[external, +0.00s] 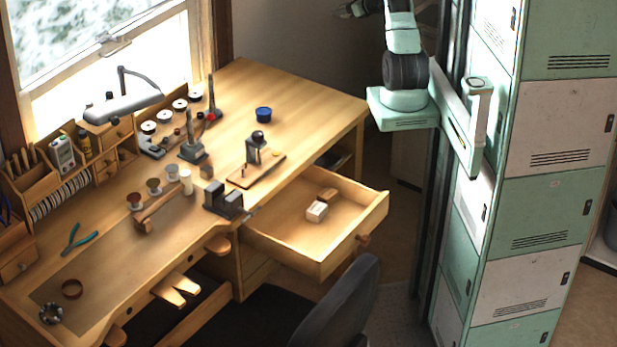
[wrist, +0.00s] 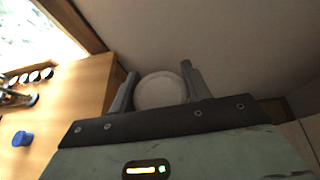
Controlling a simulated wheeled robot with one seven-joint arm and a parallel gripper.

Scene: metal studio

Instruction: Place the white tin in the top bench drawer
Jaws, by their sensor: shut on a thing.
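My gripper (wrist: 159,72) is shut on a round, pale white tin (wrist: 160,91), seen end-on between the two fingers in the wrist view. In the external view my gripper (external: 350,11) is at the top edge, partly cut off, high beyond the bench's far right end. The tin cannot be made out there. The top bench drawer (external: 290,254) is pulled open at the bench's right front. It holds a small white box (external: 317,211) and a small brown block (external: 328,194), with bare floor around them.
The wooden bench (external: 310,105) carries a blue cup (external: 263,114), a small press on a board (external: 264,171), a dark metal block (external: 223,201) and a white cylinder (external: 186,181). A chair (external: 340,306) stands before the drawer. Green and white lockers (external: 540,180) stand right.

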